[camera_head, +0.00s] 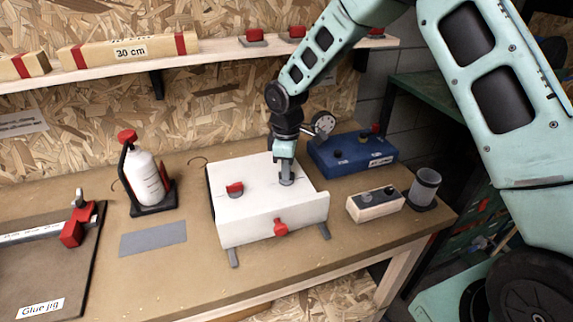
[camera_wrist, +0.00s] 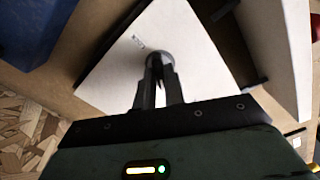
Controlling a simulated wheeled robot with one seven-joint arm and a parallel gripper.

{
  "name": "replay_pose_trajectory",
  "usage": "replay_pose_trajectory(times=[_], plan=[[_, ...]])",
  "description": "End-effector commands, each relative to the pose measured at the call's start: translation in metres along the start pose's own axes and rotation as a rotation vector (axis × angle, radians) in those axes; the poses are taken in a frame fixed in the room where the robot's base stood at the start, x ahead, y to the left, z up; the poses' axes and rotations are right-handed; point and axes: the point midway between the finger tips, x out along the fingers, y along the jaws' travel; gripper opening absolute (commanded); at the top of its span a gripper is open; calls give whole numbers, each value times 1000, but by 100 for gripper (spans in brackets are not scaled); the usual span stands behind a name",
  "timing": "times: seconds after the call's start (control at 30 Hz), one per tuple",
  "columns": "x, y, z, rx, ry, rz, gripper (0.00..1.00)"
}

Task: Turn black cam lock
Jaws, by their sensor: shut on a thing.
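A white box (camera_head: 262,201) stands on the bench, and its top also shows in the wrist view (camera_wrist: 205,65). The cam lock shows as a grey-to-dark round piece (camera_head: 287,182) at the right of the box top; in the wrist view it is a round disc (camera_wrist: 155,54) around my fingertips. My gripper (camera_head: 286,174) points down onto it from above. In the wrist view my fingers (camera_wrist: 160,75) are close together on its middle and hide part of it. A red cam lock (camera_head: 235,188) sits at the left of the same top.
A red knob (camera_head: 280,227) sticks out of the box front. A blue box (camera_head: 350,153) stands close behind to the right. A wooden block (camera_head: 376,205) and a grey cup (camera_head: 425,186) are at the right. A glue bottle (camera_head: 148,177) and a flat grey plate (camera_head: 153,238) are at the left.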

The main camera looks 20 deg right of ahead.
Motion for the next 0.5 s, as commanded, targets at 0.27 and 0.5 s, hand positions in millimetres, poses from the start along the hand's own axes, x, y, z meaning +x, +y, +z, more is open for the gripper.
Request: replay_pose_trajectory(times=[0.27, 0.5], plan=[[-3, 1, 0, -206, 3, 2, 0], [-2, 1, -1, -315, 2, 3, 0]])
